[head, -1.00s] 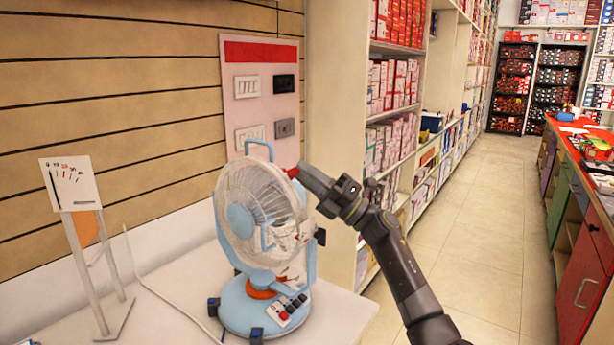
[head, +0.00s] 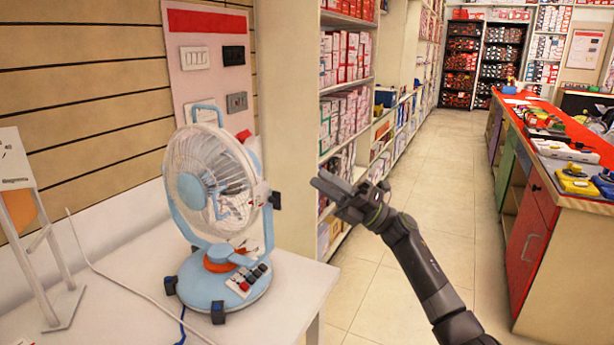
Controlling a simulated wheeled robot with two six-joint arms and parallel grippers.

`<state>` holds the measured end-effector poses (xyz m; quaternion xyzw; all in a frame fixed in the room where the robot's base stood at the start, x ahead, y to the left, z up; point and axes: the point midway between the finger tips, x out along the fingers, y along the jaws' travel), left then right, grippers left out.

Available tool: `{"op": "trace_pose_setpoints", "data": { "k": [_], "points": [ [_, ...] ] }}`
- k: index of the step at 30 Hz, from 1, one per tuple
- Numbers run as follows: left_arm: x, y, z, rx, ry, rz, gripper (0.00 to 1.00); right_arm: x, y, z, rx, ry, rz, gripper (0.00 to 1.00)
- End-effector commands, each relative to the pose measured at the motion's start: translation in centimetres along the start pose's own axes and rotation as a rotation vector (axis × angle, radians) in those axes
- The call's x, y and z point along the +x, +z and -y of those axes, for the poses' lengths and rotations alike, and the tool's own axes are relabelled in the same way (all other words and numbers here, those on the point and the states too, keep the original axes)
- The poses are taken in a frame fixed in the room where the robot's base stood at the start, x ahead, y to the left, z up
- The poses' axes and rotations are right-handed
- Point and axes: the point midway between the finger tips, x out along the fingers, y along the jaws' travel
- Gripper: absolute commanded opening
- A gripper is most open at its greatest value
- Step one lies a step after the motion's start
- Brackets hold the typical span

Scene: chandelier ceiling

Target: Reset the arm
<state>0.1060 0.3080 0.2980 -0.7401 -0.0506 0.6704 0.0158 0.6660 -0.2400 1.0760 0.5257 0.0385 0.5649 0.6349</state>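My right gripper (head: 328,190) is in the air to the right of a light blue fan (head: 212,185). It is apart from the fan, with a clear gap between them, and I see nothing held in it. Its fingers point left and look close together, but whether they are fully shut does not show. My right arm (head: 420,265) comes in from the lower right. My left gripper is out of view.
The fan stands on a white table (head: 120,290) beside a white stand (head: 35,240). Shelves of boxes (head: 345,60) line the aisle behind my gripper. A red-topped counter (head: 545,125) stands on the right. The tiled floor (head: 430,180) between is free.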

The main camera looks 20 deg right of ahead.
Motion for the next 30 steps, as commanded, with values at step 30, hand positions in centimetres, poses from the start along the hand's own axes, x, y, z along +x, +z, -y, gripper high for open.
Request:
{"op": "trace_pose_setpoints", "data": {
  "k": [30],
  "points": [
    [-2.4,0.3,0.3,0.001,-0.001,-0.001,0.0,-16.0,-2.7,14.8,0.517,-0.263,0.585,0.25]
  ]
}}
